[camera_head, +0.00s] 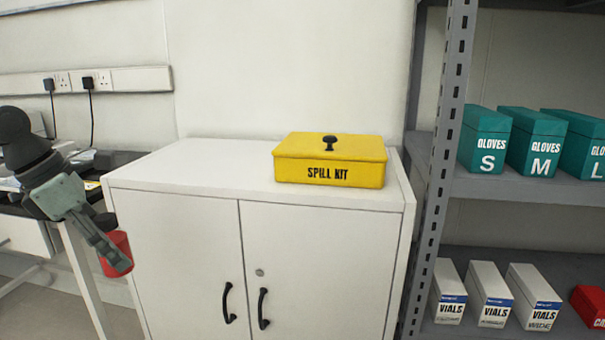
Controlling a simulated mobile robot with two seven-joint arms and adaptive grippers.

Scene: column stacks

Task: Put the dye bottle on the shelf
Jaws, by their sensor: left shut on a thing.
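My left gripper (108,250) comes in at the left edge, in front of the white cabinet's left side. It is shut on a red cylindrical thing (119,243), which I take to be the dye bottle. The fingers cover part of it and no label shows. It hangs in the air below the cabinet top. The grey metal shelf rack (455,180) stands at the right, well apart from the gripper. My right gripper is not in view.
A white cabinet (175,245) with a yellow spill kit box (330,160) on top stands between. The rack's upper board holds teal glove boxes (533,140). The lower board holds white vials boxes (490,293) and a red box (589,305). A cluttered bench is at the left.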

